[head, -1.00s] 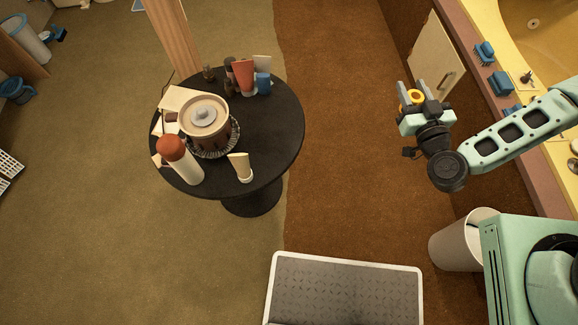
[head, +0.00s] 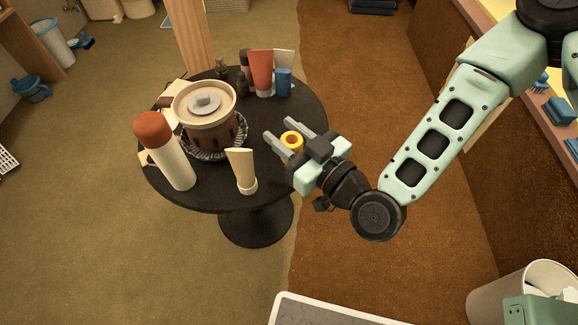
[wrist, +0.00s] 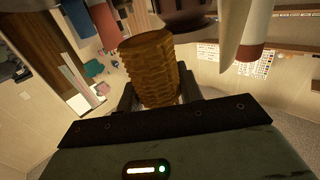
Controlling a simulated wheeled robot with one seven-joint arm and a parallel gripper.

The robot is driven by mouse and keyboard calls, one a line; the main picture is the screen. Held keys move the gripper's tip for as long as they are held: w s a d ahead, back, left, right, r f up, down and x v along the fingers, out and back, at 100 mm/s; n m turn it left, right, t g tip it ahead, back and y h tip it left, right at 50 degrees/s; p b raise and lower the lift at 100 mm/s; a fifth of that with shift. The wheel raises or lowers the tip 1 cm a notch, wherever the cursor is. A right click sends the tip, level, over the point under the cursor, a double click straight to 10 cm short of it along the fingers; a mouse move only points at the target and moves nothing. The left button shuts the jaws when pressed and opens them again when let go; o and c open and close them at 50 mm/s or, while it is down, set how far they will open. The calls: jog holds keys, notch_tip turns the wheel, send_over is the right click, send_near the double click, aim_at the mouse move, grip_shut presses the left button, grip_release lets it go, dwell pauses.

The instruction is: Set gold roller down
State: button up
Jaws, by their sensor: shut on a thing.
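The gold roller (head: 291,141) is a short ridged gold cylinder with an open round end. My gripper (head: 281,132) is shut on it, and its fingers point toward the round black table (head: 275,124). In the head view, the roller and fingers appear over the right part of the table; I cannot tell their exact height above it. In the wrist view, the roller (wrist: 152,68) fills the middle, its ridged side showing.
On the table, a cream tube (head: 243,170) stands left of my gripper. A lidded pot (head: 205,115), a red-capped bottle (head: 166,152), a red tube (head: 261,72) and a blue container (head: 283,82) also stand there. The table's right part is bare between the blue container and cream tube.

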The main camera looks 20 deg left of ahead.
jog(key=shift+f+b, duration=0.85)
jog(key=shift+f, duration=2.45)
jog(key=shift+f, duration=0.2)
jog(key=o, duration=1)
jog(key=shift+r, duration=0.1)
jog(key=shift+c, duration=0.2)
